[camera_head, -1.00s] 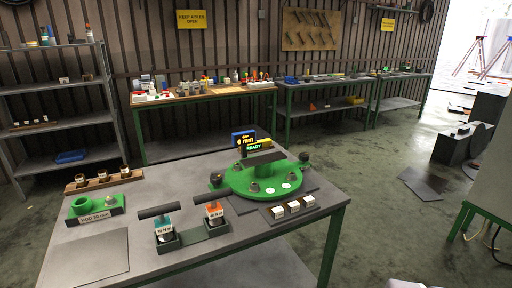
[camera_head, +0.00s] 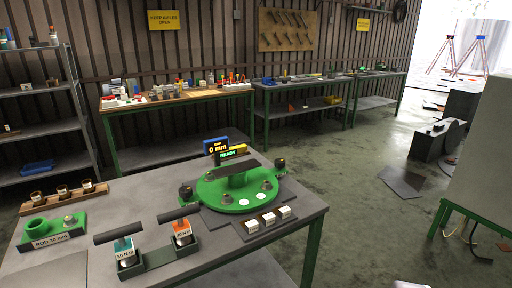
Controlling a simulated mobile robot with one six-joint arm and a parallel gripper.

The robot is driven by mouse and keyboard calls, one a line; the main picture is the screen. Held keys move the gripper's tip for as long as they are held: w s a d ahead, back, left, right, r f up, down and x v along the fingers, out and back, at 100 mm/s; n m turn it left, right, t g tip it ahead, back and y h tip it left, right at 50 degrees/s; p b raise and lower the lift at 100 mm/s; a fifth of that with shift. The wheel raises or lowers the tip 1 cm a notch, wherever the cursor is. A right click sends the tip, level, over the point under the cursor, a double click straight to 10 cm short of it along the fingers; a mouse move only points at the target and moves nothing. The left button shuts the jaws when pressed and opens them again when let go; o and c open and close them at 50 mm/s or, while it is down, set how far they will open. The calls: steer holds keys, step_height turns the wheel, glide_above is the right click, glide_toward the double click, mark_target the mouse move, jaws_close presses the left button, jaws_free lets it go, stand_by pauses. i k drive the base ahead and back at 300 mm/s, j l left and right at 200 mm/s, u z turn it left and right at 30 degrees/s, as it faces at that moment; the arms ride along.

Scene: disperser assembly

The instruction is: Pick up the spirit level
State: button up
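I cannot make out a spirit level with certainty. A small yellow block (camera_head: 238,150) sits behind the display (camera_head: 216,147) on the near table (camera_head: 150,193); it is partly hidden, and I cannot tell whether it is the level. The display reads "0 mm" and "READY". In front of it is a round green fixture (camera_head: 212,196) with a dark bar (camera_head: 233,170) across its raised centre. My gripper is not in view.
A green block (camera_head: 40,228) is at left. Benches (camera_head: 190,96) line the back wall. Floor (camera_head: 370,235) is open right of the table.

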mark_target(239, 149)
steer(key=i+l+z, duration=0.75)
steer(key=i+z, duration=0.4)
steer(key=i+l+z, duration=0.1)
steer(key=i+z, duration=0.25)
steer(key=i+j+u, duration=0.25)
steer(key=i+u, duration=1)
steer(key=i, duration=0.15)
steer(key=i+l+u, duration=0.25)
steer(key=i+u, duration=0.15)
steer(key=i+l+u, duration=0.4)
steer(key=i+j+u, duration=0.5)
steer(key=i+u, duration=0.2)
steer(key=u, duration=0.15)
steer(key=i+u, duration=0.8)
